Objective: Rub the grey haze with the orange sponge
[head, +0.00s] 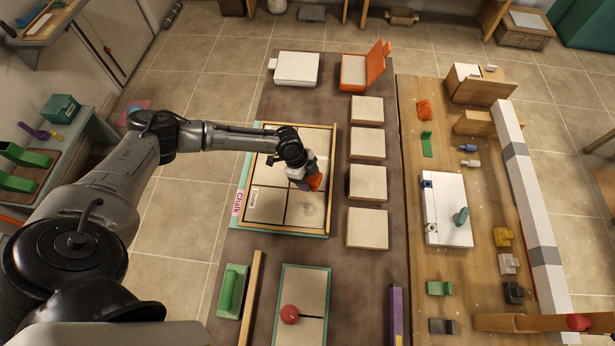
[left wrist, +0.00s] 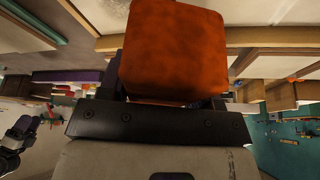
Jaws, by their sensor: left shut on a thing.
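My left gripper (head: 306,182) is over the right half of a wooden-framed board of pale tiles (head: 268,172). It is shut on the orange sponge (head: 315,182), which shows at the right of the fingers. In the left wrist view the sponge (left wrist: 172,50) fills the upper middle and hides much of the board. A faint grey haze (head: 307,209) marks the lower right tile, just below the sponge in the head view. Whether the sponge touches the board cannot be told.
Pale square tiles (head: 367,182) stand in a column right of the board. A wooden bench (head: 415,200) with small parts runs along the right.

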